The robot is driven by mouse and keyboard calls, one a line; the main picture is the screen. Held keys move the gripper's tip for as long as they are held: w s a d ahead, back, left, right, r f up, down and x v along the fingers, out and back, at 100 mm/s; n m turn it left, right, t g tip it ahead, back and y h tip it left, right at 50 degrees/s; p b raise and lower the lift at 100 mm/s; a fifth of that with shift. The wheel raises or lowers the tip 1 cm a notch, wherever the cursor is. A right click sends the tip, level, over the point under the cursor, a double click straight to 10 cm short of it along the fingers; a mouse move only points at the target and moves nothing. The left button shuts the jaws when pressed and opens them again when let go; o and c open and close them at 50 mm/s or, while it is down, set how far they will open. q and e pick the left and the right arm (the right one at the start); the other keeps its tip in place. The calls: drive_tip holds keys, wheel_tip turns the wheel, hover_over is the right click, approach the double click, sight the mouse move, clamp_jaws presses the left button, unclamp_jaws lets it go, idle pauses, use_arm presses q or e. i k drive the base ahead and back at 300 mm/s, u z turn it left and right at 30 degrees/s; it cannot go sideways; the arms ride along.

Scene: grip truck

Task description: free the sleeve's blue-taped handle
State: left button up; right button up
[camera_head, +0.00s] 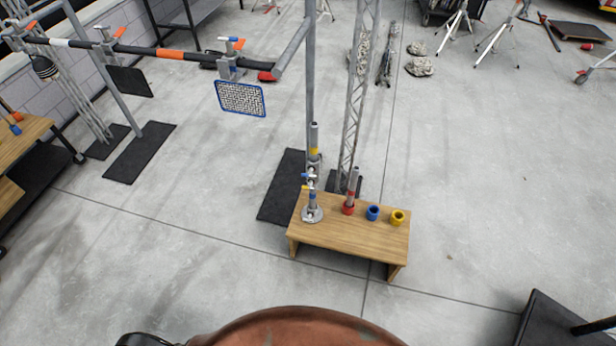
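A vertical sleeve and pole assembly (312,172) stands on a round silver base (312,215) at the left end of a low wooden bench (350,238). A small handle with a blue end (305,175) sticks out to the left at the sleeve's middle. A small yellow-marked handle (306,188) sits just below it. Yellow tape (314,153) marks the upper tube, and a blue band (312,195) shows lower down. Whether the blue handle is tight or loose is too small to tell. Neither of my grippers is in view.
Beside the sleeve on the bench are a red-based tube (349,208), a blue cup (373,213) and a yellow cup (398,217). A lattice truss (352,120) rises behind. A taped horizontal bar (150,50) carries a blue-edged panel (240,99).

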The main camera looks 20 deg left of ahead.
sight(309, 175)
drive_tip(key=z, duration=0.05)
drive_tip(key=k, duration=1.15)
drive_tip(key=u, duration=1.15)
drive_tip(key=i, duration=1.25)
drive_tip(key=z, duration=0.05)
